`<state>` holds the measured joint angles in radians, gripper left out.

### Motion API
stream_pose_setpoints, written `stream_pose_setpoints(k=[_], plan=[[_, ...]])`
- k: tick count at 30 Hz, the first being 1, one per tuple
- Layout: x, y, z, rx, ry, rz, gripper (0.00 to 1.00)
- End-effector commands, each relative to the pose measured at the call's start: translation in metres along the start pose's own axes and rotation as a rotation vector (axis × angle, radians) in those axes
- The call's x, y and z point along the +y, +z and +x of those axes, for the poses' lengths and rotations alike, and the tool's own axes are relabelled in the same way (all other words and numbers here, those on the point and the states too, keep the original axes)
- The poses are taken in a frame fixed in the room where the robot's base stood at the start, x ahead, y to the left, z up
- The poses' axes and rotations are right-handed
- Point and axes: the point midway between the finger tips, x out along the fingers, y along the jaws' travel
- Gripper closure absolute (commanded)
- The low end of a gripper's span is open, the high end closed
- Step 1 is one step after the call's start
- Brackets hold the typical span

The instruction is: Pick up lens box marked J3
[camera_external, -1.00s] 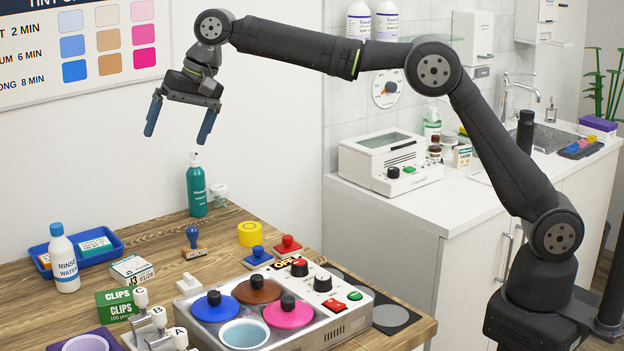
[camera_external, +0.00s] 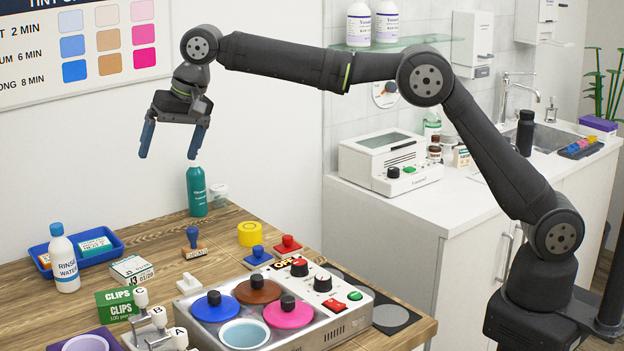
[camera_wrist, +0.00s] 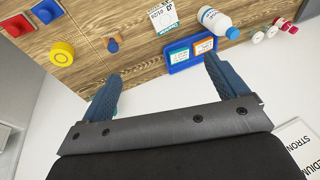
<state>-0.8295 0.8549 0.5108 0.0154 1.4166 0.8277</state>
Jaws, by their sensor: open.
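The lens box marked J3 (camera_external: 133,270) is a small white box with a dark green band and black print. It lies on the wooden table, between the blue tray and the green clips box. In the wrist view the J3 box (camera_wrist: 162,15) shows at the top, cut by the frame edge. My gripper (camera_external: 168,155) is open and empty, high above the back of the table, up and to the right of the box. In the wrist view its two blue fingers (camera_wrist: 160,85) are spread wide with nothing between them.
A blue tray (camera_external: 118,244) holds other small boxes. A rinse water bottle (camera_external: 64,258) stands at its front. A green clips box (camera_external: 118,303), a stamp (camera_external: 194,243) and a teal bottle (camera_external: 196,190) stand nearby. The tint unit (camera_external: 335,318) fills the front right.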

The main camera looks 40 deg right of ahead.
Motion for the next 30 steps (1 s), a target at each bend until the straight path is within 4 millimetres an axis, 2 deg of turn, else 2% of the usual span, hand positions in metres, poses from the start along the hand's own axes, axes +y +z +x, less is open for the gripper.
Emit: stream_pose_setpoints(k=[1, 4, 6, 10, 14, 24, 30], plan=[[-0.011, 0.012, 0.024, 0.011, 0.040, -0.036, 0.09], [-0.026, 0.030, 0.061, 0.056, 0.116, -0.101, 0.09], [-0.035, 0.042, 0.081, 0.086, 0.159, -0.141, 0.09], [-0.045, 0.056, 0.105, 0.125, 0.209, -0.189, 0.09], [-0.045, 0.057, 0.119, 0.138, 0.224, -0.201, 0.09], [-0.029, 0.045, 0.188, 0.136, 0.224, -0.200, 0.09], [-0.023, 0.041, 0.219, 0.137, 0.222, -0.200, 0.09]])
